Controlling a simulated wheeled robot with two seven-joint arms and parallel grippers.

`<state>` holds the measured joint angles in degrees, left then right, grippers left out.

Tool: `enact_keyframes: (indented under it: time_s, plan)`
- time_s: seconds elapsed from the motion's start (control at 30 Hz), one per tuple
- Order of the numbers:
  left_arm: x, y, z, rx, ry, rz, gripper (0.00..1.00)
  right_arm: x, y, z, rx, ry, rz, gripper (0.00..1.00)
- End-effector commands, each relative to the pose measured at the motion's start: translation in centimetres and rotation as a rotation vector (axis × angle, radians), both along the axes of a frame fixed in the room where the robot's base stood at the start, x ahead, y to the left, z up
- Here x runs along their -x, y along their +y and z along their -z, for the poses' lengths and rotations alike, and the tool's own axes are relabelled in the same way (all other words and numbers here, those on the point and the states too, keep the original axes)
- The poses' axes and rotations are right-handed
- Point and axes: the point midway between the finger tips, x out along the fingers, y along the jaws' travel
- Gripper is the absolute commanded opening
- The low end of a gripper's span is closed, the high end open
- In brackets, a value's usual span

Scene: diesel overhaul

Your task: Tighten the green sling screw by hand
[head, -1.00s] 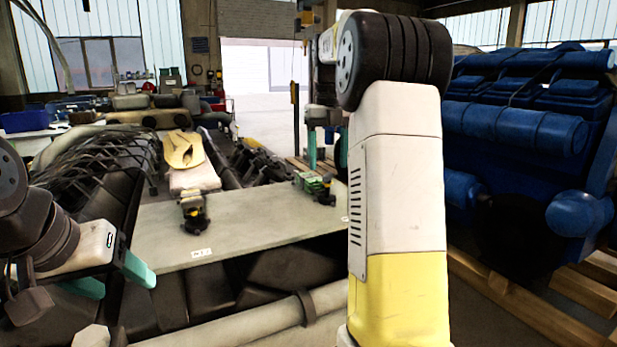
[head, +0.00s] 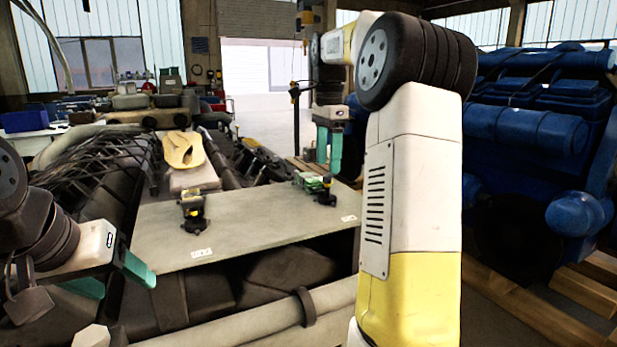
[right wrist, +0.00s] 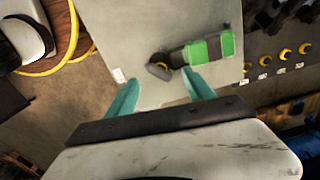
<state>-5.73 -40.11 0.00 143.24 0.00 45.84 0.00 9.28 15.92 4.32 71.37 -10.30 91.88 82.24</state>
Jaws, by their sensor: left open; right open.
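In the right wrist view, the green part (right wrist: 212,47) joins a grey body and the dark round knob (right wrist: 158,66). My right gripper (head: 329,148) is open and empty, above and beyond the plate's right end; in its wrist view the teal fingers (right wrist: 155,90) point toward the knob, apart from it. My left gripper (head: 112,280) is open and empty left of the plate.
A second black and yellow fitting (head: 193,212) stands on the plate's left part. A tan padded piece (head: 183,150) lies behind it, beside black netting (head: 95,170). A blue engine (head: 540,120) on wooden pallets fills the right. My right arm covers the middle right.

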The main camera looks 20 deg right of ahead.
Motion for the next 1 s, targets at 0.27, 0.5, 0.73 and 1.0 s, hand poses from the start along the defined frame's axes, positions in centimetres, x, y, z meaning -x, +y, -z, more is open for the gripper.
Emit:
enact_keyframes:
  time_s: [0.27,0.5,0.73,1.0]
  plan:
    - [0.0,0.0,0.0,0.000,0.000,0.000,0.62,0.0,0.0,0.0,0.000,0.001,-0.441,0.62]
    - [0.0,0.0,0.0,0.000,0.000,0.000,0.62,0.0,0.0,0.0,0.000,0.001,-0.818,0.62]
    - [0.0,0.0,0.0,0.000,0.000,0.000,0.62,0.0,0.0,3.7,0.000,0.002,-0.805,0.62]
    - [0.0,0.0,0.0,0.000,0.000,0.000,0.62,0.0,0.0,5.0,0.000,0.001,-0.804,0.62]
